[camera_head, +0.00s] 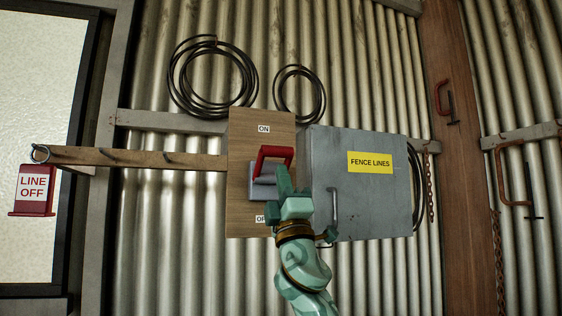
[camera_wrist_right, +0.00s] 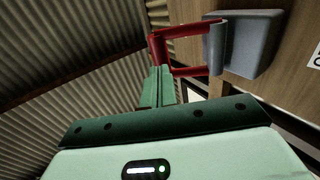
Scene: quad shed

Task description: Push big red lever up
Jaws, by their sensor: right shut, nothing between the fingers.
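The big red lever (camera_head: 275,151) is a U-shaped handle on a grey mount (camera_head: 262,189), fixed to a wooden board (camera_head: 243,150). Its crossbar sits below the ON label (camera_head: 264,129) and well above the partly hidden OFF label (camera_head: 260,219). My right gripper (camera_head: 284,177) is shut and empty, pointing up just below the crossbar, and hides part of the lever and mount. In the right wrist view, the shut fingertips (camera_wrist_right: 158,70) are at the red handle (camera_wrist_right: 185,32); I cannot tell whether they touch. My left gripper is not in view.
A grey metal box (camera_head: 336,150) labelled FENCE LINES, with a handle, stands close to the right of the board. A wooden rail (camera_head: 130,158) with hooks and a red LINE OFF tag (camera_head: 32,190) extends left. Cable coils (camera_head: 213,75) hang above.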

